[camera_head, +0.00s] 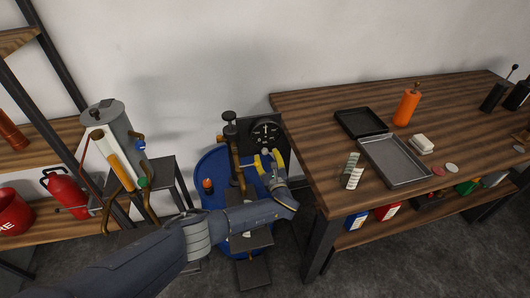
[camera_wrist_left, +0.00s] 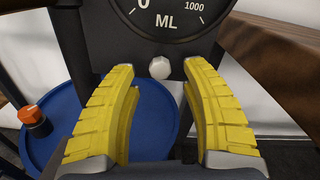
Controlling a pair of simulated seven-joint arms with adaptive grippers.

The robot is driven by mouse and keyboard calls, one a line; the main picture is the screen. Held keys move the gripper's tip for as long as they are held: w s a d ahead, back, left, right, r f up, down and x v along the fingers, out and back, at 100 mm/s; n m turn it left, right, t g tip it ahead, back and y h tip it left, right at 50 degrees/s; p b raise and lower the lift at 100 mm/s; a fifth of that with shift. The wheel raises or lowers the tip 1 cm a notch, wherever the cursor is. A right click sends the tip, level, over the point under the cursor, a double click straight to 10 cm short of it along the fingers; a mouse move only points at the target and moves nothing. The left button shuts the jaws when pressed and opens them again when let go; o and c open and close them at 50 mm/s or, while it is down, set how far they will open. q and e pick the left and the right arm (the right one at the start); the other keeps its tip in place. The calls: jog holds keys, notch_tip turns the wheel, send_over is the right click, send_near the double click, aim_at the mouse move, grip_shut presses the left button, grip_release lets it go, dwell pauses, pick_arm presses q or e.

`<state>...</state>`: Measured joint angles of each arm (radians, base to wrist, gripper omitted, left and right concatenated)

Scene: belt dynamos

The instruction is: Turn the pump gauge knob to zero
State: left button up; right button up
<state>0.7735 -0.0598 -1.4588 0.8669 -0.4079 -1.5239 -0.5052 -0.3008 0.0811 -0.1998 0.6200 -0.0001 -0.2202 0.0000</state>
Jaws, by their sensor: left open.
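The pump gauge (camera_head: 266,132) is a black dial on a dark panel, standing by a blue drum between the shelf and the table. In the left wrist view the gauge face (camera_wrist_left: 168,18) shows "ML", a 0 and 1000; its upper part is cut off. A small pale knob (camera_wrist_left: 159,68) sits just below the dial. My left gripper (camera_head: 268,160) is in front of the panel; in the left wrist view its yellow fingers (camera_wrist_left: 160,100) are open on both sides of the knob, apart from it. I cannot see a needle. My right gripper is not in view.
The blue drum top (camera_wrist_left: 150,125) with an orange-capped fitting (camera_wrist_left: 32,115) lies below the gripper. The wooden table (camera_head: 310,130) stands close at the right, carrying a metal tray (camera_head: 395,160) and an orange bottle (camera_head: 406,107). A grey tank (camera_head: 112,125) stands at the left.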

aim_at(265, 153)
pick_arm(q)
jog(key=shift+x, duration=1.8)
